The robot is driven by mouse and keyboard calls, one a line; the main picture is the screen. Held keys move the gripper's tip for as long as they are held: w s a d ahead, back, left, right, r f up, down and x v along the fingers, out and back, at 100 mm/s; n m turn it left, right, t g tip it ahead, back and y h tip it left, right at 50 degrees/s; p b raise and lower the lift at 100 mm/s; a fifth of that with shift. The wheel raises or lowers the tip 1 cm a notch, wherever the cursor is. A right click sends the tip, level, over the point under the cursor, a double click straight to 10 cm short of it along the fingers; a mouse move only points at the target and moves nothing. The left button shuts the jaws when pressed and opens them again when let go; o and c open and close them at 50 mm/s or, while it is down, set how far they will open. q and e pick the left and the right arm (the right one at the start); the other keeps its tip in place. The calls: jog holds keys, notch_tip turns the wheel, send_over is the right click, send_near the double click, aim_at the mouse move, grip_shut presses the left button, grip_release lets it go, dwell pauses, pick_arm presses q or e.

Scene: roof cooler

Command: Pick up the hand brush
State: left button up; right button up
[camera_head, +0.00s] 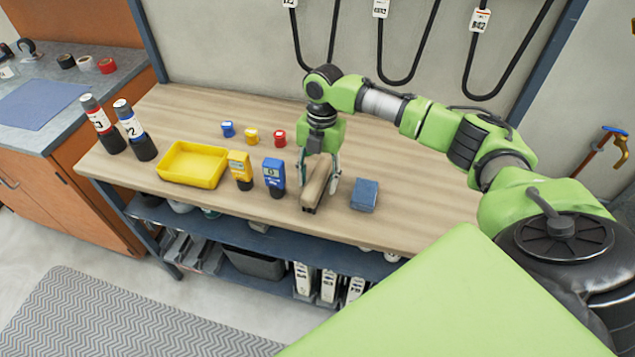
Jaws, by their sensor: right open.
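The hand brush (315,188) lies on the wooden workbench (421,199), a light wooden block shape with a dark lower edge at its near end. My right gripper (318,182) points straight down over it. Its fingers are open, one on each side of the brush. I cannot tell whether either finger touches the brush. The far part of the brush is partly hidden by the gripper. My left gripper is not in view.
A blue box (364,195) stands close to the right of the brush. Small blue, yellow and red items sit behind. The bench's right part is clear.

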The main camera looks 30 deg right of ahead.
jog(key=c, duration=1.3)
jog(key=shift+r, duration=0.1)
